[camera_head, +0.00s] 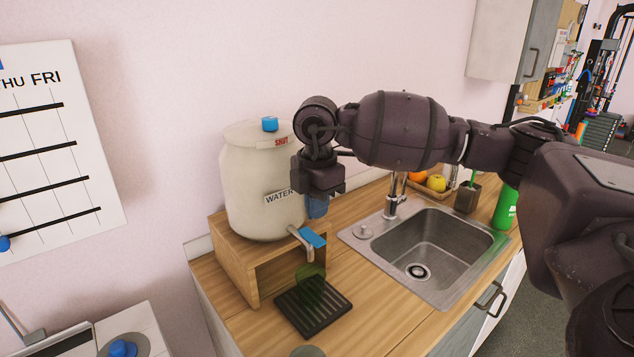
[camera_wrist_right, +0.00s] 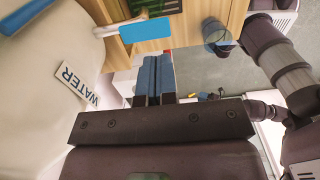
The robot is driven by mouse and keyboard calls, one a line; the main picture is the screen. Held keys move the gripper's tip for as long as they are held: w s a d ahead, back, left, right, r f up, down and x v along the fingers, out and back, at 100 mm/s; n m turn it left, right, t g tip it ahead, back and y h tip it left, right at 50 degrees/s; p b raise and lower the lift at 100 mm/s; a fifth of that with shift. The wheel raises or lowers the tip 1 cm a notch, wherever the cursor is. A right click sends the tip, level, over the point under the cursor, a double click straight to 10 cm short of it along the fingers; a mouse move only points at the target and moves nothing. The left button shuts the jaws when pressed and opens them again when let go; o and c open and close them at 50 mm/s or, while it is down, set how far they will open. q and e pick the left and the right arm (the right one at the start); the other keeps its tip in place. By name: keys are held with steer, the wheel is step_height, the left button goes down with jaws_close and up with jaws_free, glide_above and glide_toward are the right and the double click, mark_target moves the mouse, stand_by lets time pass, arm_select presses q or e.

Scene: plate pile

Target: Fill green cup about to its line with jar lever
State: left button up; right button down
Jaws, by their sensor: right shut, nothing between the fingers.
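The cream jar (camera_head: 250,200) with a WATER label stands on a wooden stand. Its spout has a flat blue lever (camera_head: 313,237), which also shows in the wrist view (camera_wrist_right: 146,30). A translucent green cup (camera_head: 311,284) stands under the spout on a dark slatted drip tray (camera_head: 336,311). Its line and any water in it are too small to make out. My right gripper (camera_head: 317,208) points down in front of the jar, above the lever and apart from it. Its blue fingers (camera_wrist_right: 154,76) are closed together and empty. My left gripper is out of view.
A steel sink (camera_head: 440,240) with a tap (camera_head: 392,203) lies right of the tray. A round greyish thing (camera_head: 307,351) is at the counter's front edge. Bare wood surrounds the drip tray.

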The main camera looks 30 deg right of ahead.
mark_target(317, 240)
step_height(317, 240, down, 4)
steer(key=shift+f+p, duration=0.1)
steer(key=shift+p, duration=0.25)
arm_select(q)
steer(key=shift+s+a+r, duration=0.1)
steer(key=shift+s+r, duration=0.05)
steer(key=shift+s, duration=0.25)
arm_select(e)
steer(key=shift+f, duration=0.85)
